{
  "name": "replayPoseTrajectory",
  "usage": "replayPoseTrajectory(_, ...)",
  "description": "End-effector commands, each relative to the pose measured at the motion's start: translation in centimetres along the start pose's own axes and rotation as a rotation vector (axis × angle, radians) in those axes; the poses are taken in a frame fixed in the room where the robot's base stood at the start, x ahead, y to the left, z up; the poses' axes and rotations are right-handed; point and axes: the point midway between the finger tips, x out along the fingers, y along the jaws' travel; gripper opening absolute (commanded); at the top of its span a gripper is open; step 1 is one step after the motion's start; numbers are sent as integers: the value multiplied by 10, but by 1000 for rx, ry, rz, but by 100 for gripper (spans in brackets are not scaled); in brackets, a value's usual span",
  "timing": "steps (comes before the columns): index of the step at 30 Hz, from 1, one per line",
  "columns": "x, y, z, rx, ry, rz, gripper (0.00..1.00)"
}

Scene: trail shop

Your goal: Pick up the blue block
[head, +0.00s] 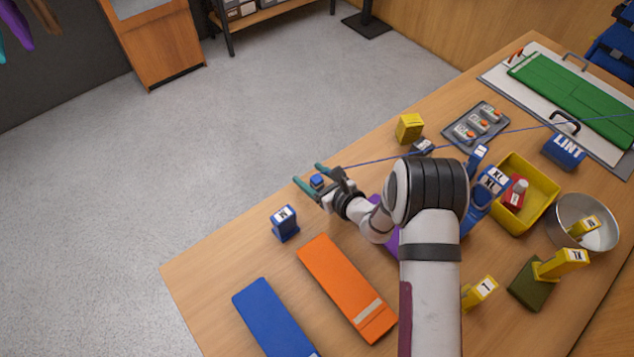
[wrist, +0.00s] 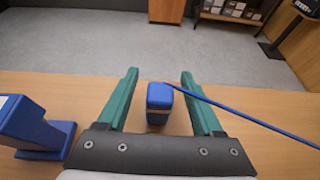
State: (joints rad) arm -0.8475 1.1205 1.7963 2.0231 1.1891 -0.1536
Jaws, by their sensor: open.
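The small blue block (head: 317,181) lies on the wooden table near its far left edge, and it also shows in the wrist view (wrist: 159,102). My gripper (head: 309,174) is open, with its two green fingers on either side of the block. In the wrist view the fingers (wrist: 160,84) stand apart with the block between them, and gaps show on both sides. I cannot tell how high the fingers are above the table.
A blue stand marked M (head: 285,223) is left of my gripper. A thin blue cord (wrist: 245,119) runs from near the block to the right. Orange (head: 347,287) and blue (head: 272,318) flat pieces lie in front. A yellow block (head: 409,127) and a yellow bin (head: 541,182) stand to the right.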

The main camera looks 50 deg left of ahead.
Motion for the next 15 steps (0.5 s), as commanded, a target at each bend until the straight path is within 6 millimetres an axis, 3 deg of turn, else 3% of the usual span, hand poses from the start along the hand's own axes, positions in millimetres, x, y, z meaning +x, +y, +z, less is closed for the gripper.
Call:
replayPoseTrajectory(3,10,0,0,-1,0,1,68)
replayPoseTrajectory(8,10,0,0,0,0,0,68)
replayPoseTrajectory(15,10,0,0,0,0,0,28)
